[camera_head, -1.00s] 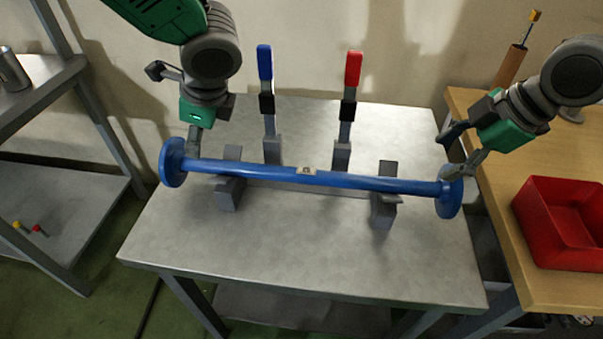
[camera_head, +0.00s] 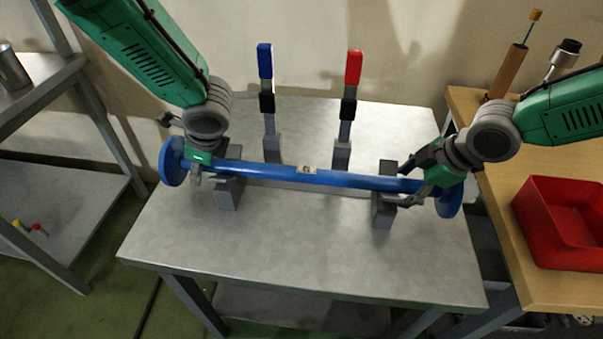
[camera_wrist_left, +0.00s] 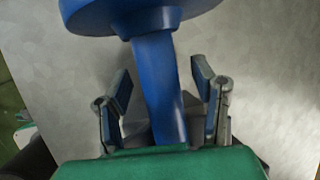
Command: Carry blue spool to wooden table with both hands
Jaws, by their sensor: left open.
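The blue spool (camera_head: 345,178), a long bar with a round disc at each end, lies across two grey supports on the metal table. My left gripper (camera_head: 205,178) is at the bar just inside the left disc (camera_head: 172,162). In the left wrist view my left gripper (camera_wrist_left: 165,100) is open, its fingers on either side of the bar (camera_wrist_left: 160,85) with gaps. My right gripper (camera_head: 402,184) is at the bar just inside the right disc (camera_head: 449,200), its fingers spread on both sides of the bar. The wooden table (camera_head: 500,220) stands at the right.
Two upright clamps with a blue handle (camera_head: 265,62) and a red handle (camera_head: 354,68) stand behind the spool. A red bin (camera_head: 560,225) sits on the wooden table, with a brown-handled tool (camera_head: 507,72) behind. A grey shelf (camera_head: 60,205) is at left.

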